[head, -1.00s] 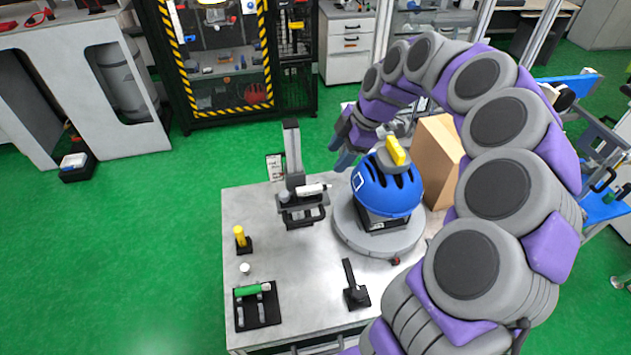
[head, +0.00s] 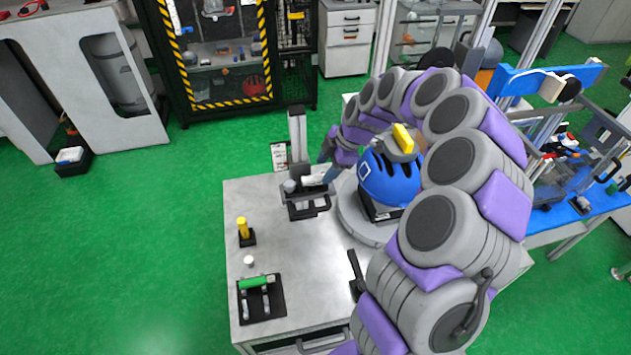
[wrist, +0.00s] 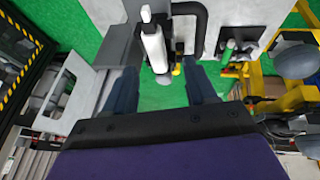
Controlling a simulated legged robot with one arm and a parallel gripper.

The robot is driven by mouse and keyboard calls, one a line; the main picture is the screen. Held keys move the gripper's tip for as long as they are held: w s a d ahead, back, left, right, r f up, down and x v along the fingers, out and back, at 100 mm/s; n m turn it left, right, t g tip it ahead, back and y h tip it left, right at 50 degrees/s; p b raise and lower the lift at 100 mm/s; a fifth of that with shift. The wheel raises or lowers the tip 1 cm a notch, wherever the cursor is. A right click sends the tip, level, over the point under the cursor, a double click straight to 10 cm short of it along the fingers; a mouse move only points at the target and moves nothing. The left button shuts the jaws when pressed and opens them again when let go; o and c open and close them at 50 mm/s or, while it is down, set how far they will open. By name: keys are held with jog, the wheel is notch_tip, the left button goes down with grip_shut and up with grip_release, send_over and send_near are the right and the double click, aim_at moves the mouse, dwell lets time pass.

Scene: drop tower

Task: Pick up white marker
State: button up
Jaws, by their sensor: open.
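The white marker (head: 313,180) lies level on a black holder (head: 305,197) at the grey upright stand on the table. In the head view my gripper (head: 328,172) is at the marker's right end, partly hidden by my arm.
A blue helmet (head: 388,181) sits on a round grey base (head: 355,222) close right of my gripper. The grey column (head: 298,140) rises behind the marker. The front middle is clear.

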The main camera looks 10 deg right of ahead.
aim_at(319, 177)
jog(key=shift+w+a+f, duration=0.1)
jog(key=shift+a+f, duration=0.1)
jog(key=shift+f, duration=0.25)
jog(key=f, duration=0.2)
jog(key=w+f+b, duration=0.1)
jog(key=f, duration=0.1)
jog(key=shift+w+a, duration=0.15)
jog(key=shift+a, duration=0.55)
jog(key=shift+c, duration=0.9)
jog(key=shift+d, duration=0.3)
jog(key=c, duration=0.7)
jog(key=shift+c, duration=0.6)
